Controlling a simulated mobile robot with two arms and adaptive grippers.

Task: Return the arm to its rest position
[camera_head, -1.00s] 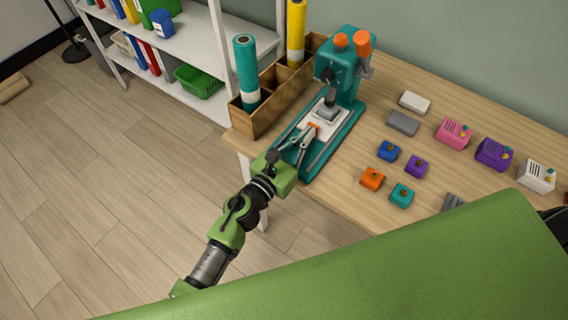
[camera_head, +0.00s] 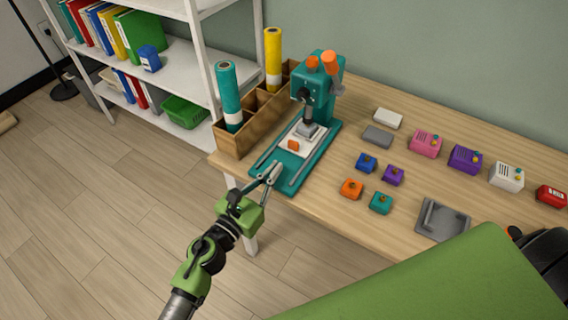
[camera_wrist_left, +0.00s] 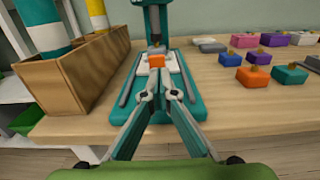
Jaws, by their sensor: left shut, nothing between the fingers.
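My left gripper (camera_head: 272,170) is at the front end of the teal press (camera_head: 325,80) base, over the table's edge. Its fingers are shut with nothing between them. In the left wrist view the fingertips (camera_wrist_left: 158,90) meet in front of a small orange block (camera_wrist_left: 156,61). The orange block (camera_head: 293,145) sits on the white plate (camera_head: 290,152) of the press, in front of the grey press foot, apart from my fingers. My right gripper does not show.
A wooden organizer (camera_head: 235,143) with teal and yellow rolls stands left of the press. Small coloured blocks, labelled boxes and a grey tray (camera_head: 428,236) lie to the right on the table (camera_head: 335,205). A white shelf (camera_head: 195,135) stands at the left. The floor in front is clear.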

